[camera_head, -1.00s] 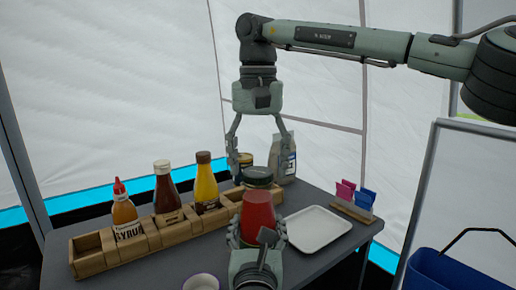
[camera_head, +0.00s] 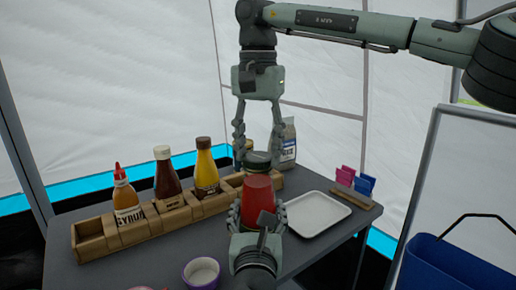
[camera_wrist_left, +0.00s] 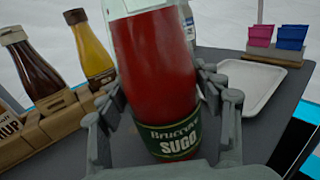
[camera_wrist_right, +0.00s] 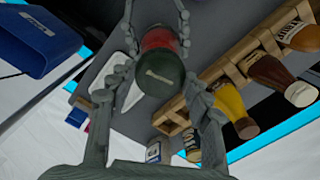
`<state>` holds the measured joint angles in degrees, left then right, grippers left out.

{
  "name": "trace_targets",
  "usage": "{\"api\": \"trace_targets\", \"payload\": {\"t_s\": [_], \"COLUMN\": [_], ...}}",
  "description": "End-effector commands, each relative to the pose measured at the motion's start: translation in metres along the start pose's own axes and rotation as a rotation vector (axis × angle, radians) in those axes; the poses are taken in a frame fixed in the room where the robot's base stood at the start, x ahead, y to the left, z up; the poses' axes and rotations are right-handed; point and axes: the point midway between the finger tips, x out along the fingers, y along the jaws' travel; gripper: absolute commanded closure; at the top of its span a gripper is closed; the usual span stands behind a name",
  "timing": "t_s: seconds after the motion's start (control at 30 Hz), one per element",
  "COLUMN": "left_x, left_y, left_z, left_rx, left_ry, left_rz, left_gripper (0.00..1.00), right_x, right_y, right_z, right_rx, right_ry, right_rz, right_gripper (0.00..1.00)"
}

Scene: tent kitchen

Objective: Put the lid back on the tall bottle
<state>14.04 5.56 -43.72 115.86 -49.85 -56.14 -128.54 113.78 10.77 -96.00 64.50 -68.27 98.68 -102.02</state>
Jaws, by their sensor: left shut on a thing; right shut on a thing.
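The tall bottle (camera_head: 258,193) is a glass bottle of red sauce with a dark "Sugo" label, seen close in the left wrist view (camera_wrist_left: 160,70). My left gripper (camera_head: 257,216) is shut around its lower part, and it stands roughly upright. The lid (camera_head: 257,160) is round and dark green, at the top of the bottle. My right gripper (camera_head: 259,152) points down from above and is shut on the lid, a finger on each side. The right wrist view shows the lid (camera_wrist_right: 160,75) from above, covering the bottle's mouth. I cannot tell whether it is seated.
A wooden rack (camera_head: 137,231) holds syrup (camera_head: 127,205), a dark sauce bottle (camera_head: 167,182) and a yellow bottle (camera_head: 206,172). A white tray (camera_head: 318,213) lies right of the bottle. A purple bowl (camera_head: 201,273) is in front. A pouch (camera_head: 288,145) stands behind.

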Motion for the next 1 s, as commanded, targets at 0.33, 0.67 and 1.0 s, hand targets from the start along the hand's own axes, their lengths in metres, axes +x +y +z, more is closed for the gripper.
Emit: {"api": "trace_targets", "payload": {"t_s": [0.33,0.67,1.0], "left_x": [0.0,0.0001,0.0001], "left_y": [0.0001,0.0002,0.0002], "left_z": [-0.0001,-0.0002,-0.0002], "left_rx": [-0.001,-0.001,-0.001], "left_ry": [0.001,0.001,0.001], "left_rz": [0.0,0.001,0.001], "left_gripper": [1.0,1.0,1.0], "right_x": [0.0009,0.0017,0.0021], "right_y": [0.0005,0.0006,0.0002], "right_z": [0.0003,0.0005,0.0008], "right_rx": [0.889,1.749,2.635], "right_ry": [-0.001,0.001,0.003], "right_rz": [0.001,0.003,0.003], "right_gripper": [0.85,0.85,0.85]}}
